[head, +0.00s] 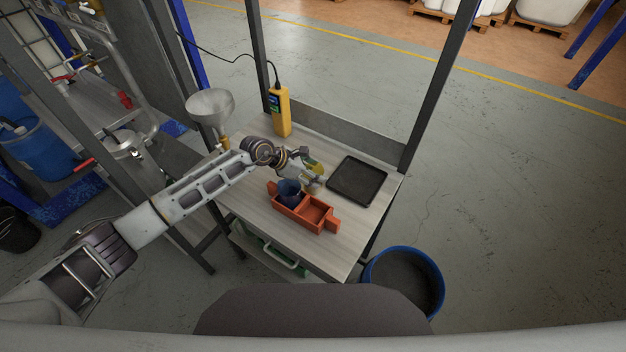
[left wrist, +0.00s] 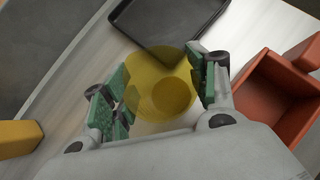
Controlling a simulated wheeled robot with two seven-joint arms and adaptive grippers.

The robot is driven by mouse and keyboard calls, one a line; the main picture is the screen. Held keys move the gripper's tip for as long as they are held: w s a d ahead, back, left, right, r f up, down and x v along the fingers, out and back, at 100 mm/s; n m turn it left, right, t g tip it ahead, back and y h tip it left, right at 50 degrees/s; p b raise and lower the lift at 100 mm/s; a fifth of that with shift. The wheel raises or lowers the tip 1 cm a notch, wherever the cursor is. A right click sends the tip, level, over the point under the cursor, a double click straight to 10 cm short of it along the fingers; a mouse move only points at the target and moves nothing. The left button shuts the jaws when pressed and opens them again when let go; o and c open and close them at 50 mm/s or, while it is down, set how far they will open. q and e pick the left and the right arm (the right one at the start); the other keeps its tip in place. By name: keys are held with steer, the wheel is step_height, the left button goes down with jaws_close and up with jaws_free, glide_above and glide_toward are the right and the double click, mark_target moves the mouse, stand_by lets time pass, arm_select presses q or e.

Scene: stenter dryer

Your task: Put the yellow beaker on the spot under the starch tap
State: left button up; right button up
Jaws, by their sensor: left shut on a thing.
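The yellow beaker (head: 316,167) is see-through and sits between the fingers of my left gripper (head: 307,174), over the wooden table. In the left wrist view the beaker (left wrist: 165,75) fills the space between the green finger pads, and my left gripper (left wrist: 156,95) is shut on it. Whether its base touches the table cannot be told. Several red-handled fittings, one a red lever (head: 85,164), show on the machine at the left; I cannot tell which is the starch tap, and no marked spot is clear. My right gripper is not in view.
An orange two-compartment holder (head: 320,217) with a dark blue cup (head: 289,192) stands close in front of my gripper. A black tray (head: 357,181) lies at the right. A yellow handset (head: 281,111) and a funnel (head: 210,104) are behind. Dark frame posts border the table.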

arm_select(q)
steer(key=shift+r, duration=0.9)
step_height(320, 180, up, 8)
steer(key=b, duration=0.2)
steer(key=shift+r, duration=0.1)
stand_by(0.4)
